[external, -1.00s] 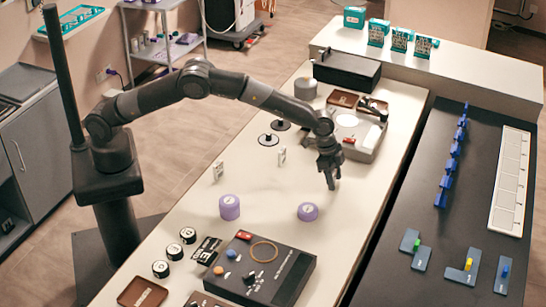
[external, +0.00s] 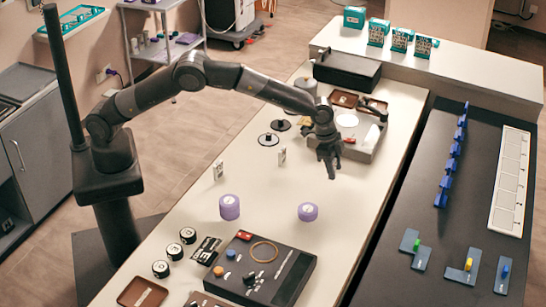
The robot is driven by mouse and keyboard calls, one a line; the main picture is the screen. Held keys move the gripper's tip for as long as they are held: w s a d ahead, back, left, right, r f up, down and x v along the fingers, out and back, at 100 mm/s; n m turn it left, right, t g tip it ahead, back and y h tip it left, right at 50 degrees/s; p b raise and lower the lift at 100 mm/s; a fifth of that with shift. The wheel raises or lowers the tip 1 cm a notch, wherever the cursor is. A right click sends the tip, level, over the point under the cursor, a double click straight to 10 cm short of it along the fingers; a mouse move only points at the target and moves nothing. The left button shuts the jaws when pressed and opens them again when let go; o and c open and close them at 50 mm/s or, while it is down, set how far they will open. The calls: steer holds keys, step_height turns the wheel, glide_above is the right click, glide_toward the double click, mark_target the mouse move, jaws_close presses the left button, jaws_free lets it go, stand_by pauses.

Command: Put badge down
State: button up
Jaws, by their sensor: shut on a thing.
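My gripper (external: 330,172) points down above the pale table (external: 255,200), right of the two small upright white cards (external: 218,170) (external: 282,156) and beyond the purple round tubs (external: 229,207) (external: 308,212). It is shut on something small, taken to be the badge. The held thing is mostly hidden by the fingers and too small to make out. I cannot tell from this view exactly how high the fingertips are above the table.
A grey device (external: 358,148) stands just behind my gripper. A dark box (external: 347,70) stands at the far end. A dark console (external: 258,272) stands at the near end. A dark side counter (external: 425,200) lies to the right.

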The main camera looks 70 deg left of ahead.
steer(key=s+d+r, duration=0.5)
steer(key=s+r, duration=0.1)
steer(key=s, duration=0.3)
steer(key=a, duration=1.3)
steer(key=w+a+f, duration=0.4)
steer(key=w+a, duration=0.1)
steer(key=w+a+f, duration=0.2)
steer(key=shift+w+a, duration=0.15)
steer(key=shift+w, duration=0.1)
steer(key=shift+w+a+f, duration=0.25)
steer(key=shift+w+f, duration=0.05)
steer(key=shift+f, duration=1.9)
steer(key=shift+f, duration=0.2)
steer(key=o, duration=0.9)
steer(key=shift+o, duration=0.2)
